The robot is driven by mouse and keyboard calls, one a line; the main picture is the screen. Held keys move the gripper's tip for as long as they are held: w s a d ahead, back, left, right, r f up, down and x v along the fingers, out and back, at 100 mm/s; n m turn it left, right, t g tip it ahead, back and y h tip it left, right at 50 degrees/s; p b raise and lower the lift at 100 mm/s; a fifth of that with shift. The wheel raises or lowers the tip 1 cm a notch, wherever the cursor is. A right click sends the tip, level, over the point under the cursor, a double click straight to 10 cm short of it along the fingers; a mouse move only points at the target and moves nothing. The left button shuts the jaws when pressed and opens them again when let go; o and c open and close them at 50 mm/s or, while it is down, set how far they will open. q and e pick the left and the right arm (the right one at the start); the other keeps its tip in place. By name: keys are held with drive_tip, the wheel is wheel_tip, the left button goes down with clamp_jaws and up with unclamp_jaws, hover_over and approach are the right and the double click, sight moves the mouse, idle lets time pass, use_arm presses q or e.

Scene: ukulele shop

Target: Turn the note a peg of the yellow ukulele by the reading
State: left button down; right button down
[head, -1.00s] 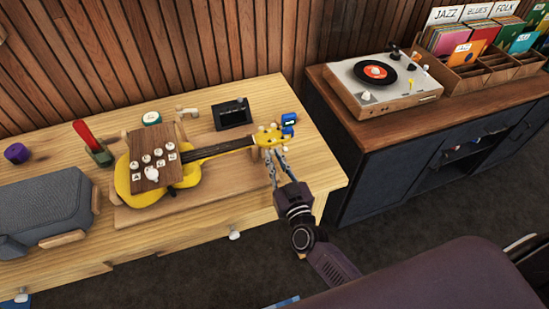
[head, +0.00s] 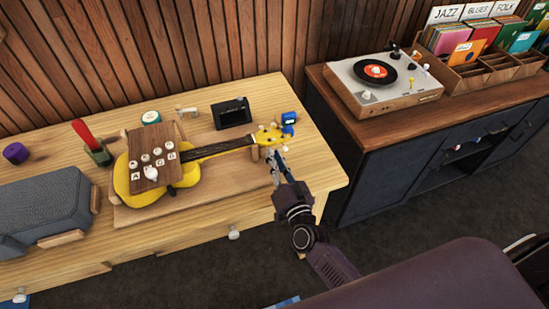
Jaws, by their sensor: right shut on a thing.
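The yellow ukulele (head: 207,172) lies on a wooden cradle on the workbench, with its neck pointing right. Its yellow headstock (head: 268,136) has small pale pegs along its edges. A blue clip-on device (head: 288,119) sits at the headstock's far end; its reading is too small to make out. My right gripper (head: 275,155) comes up from the front and is shut on a peg at the near edge of the headstock. The peg is mostly hidden by the fingers, and I cannot tell its note. My left gripper is not in view.
A wooden board (head: 148,173) with lettered knobs is over the ukulele's body. A black box (head: 232,113) stands behind the neck. A grey case (head: 40,212) and a red-handled tool (head: 83,135) are at left. A record player (head: 383,80) stands on the dark cabinet at right.

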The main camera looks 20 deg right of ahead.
drive_tip(key=shift+m, duration=1.5)
drive_tip(key=c, duration=2.2)
unclamp_jaws()
drive_tip(key=s, duration=1.2)
drive_tip(key=shift+d, duration=0.15)
